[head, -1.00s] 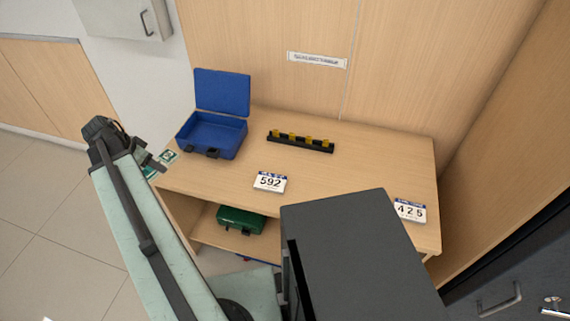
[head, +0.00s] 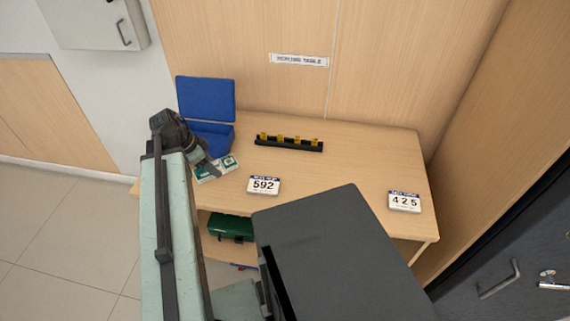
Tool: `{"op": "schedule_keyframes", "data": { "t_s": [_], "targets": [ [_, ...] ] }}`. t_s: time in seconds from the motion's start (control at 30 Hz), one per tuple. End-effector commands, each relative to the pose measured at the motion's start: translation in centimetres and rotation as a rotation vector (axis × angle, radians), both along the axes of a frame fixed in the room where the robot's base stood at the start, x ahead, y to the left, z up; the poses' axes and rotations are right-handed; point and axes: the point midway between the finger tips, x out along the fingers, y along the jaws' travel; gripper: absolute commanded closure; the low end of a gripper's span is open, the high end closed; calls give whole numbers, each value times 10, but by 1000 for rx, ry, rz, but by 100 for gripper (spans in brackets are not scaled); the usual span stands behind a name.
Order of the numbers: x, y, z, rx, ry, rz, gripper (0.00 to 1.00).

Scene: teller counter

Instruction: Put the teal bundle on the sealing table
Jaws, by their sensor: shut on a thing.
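The teal bundle (head: 213,170) is a flat teal and white packet, partly hidden by my gripper. My gripper (head: 208,167) is shut on it, at the left part of the sealing table (head: 335,162), in front of the open blue case. The bundle appears over the tabletop; I cannot tell whether it touches the wood. The table is light wood, with a label sign (head: 299,61) on the wall panel behind it.
An open blue case (head: 207,100) stands at the back left, partly hidden by my arm. A black rack with yellow pieces (head: 289,143) lies right of it. Cards 592 (head: 263,186) and 425 (head: 404,202) lie towards the front. A green case (head: 231,227) sits on the shelf below. The middle is clear.

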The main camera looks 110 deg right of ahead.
Motion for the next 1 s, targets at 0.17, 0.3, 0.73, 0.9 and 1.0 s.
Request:
{"op": "schedule_keyframes", "data": {
  "t_s": [0.17, 0.3, 0.73, 0.9, 1.0],
  "targets": [
    [-129, 55, -17, 0, 0, -293, 89],
    [-206, 108, -25, 0, 0, -495, 89],
    [-278, 179, -31, 1, 3, -717, 89],
    [-275, 177, -31, 0, 3, -710, 89],
    [-268, 169, -31, 1, 3, -688, 89]
  ]
}}
